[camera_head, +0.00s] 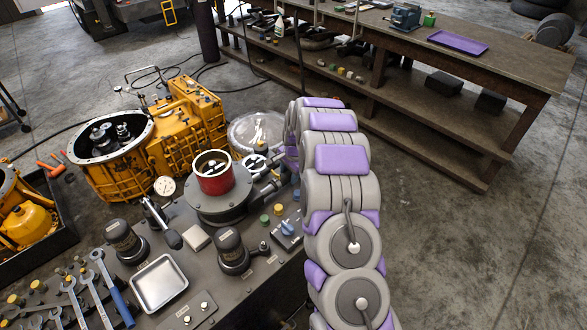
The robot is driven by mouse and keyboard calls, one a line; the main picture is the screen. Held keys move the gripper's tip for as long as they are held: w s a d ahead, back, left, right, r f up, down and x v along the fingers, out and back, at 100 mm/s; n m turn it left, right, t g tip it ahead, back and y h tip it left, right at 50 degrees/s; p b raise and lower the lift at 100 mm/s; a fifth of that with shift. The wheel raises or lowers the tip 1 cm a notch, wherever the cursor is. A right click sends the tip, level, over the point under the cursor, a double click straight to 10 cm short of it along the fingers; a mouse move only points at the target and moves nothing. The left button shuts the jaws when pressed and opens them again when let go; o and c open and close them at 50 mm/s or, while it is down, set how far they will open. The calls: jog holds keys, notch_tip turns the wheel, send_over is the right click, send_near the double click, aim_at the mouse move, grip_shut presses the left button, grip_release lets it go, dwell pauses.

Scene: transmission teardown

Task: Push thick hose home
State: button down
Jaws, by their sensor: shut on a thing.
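My grey arm with purple pads rises on the right side of the view and bends over at its top toward the test bench. My gripper (277,180) is only partly in view at the left of the arm, low over the right part of the bench, and the arm covers much of it. It is shut on a dark grey piece, apparently the thick hose (263,192), beside the round grey flange (218,203) that carries a red cylinder (214,173). The hose's end and its seat are too small and hidden to tell whether they touch.
The bench top (203,268) holds a metal tray (160,283), dark cylinders (232,250), small knobs and several wrenches (100,285). A yellow transmission housing (190,115) stands behind. A workbench (470,75) stands at the back right. The floor (445,245) at right is clear.

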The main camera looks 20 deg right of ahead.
jog(key=shift+s+a+f, duration=0.1)
jog(key=shift+a, duration=0.1)
jog(key=c, duration=0.9)
grip_release()
jog(key=shift+o, duration=0.4)
jog(key=shift+a, duration=0.25)
jog(key=shift+r, duration=0.2)
jog(key=shift+d+r, duration=0.25)
jog(key=shift+r, duration=0.3)
jog(key=s+r+p, duration=0.2)
jog(key=s+r, duration=0.1)
jog(key=r, duration=1.2)
jog(key=shift+d+r+p, duration=0.35)
jog(key=shift+p, duration=0.05)
